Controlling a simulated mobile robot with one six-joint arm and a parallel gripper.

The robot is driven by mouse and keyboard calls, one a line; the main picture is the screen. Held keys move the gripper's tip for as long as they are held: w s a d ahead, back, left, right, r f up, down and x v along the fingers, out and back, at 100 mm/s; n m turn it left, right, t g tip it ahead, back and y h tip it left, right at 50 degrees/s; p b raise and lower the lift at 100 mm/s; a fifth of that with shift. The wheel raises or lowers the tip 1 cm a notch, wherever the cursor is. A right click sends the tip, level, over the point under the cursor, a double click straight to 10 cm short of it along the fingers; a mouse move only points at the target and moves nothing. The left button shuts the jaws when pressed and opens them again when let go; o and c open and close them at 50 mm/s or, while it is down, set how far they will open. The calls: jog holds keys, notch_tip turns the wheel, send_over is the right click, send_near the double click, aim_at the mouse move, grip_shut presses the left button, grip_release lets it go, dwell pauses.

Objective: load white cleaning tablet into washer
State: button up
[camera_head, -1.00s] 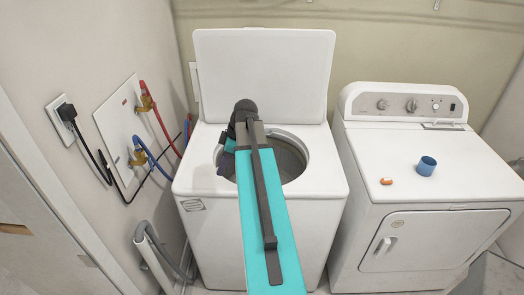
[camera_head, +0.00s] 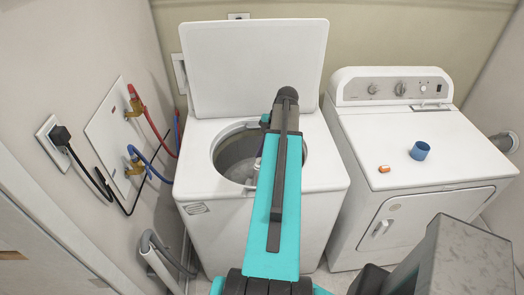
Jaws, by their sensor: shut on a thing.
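The white top-load washer (camera_head: 318,150) stands in the middle with its lid (camera_head: 255,65) raised. Its round opening shows the grey drum (camera_head: 236,155) inside. My teal arm reaches over the washer from the front. My gripper (camera_head: 258,164) is mostly hidden behind the arm, with only a small dark part showing over the drum opening, right of its middle. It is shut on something. The white cleaning tablet itself is not visible, hidden by the arm and gripper.
A white dryer (camera_head: 440,150) stands to the right, with a blue cup (camera_head: 419,151) and a small orange item (camera_head: 384,169) on top. Red (camera_head: 150,120) and blue hoses (camera_head: 150,160) and a black cord run along the left wall. A grey drain hose (camera_head: 160,250) is at lower left.

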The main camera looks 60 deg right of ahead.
jog(key=shift+s+d, duration=0.15)
jog(key=shift+s, duration=0.05)
notch_tip(320, 180, down, 29)
jog(key=b, duration=1.3)
jog(key=shift+f+b, duration=0.15)
jog(key=shift+b, duration=0.15)
jog(key=o, duration=1.1)
notch_tip(320, 180, up, 12)
jog(key=p, duration=0.5)
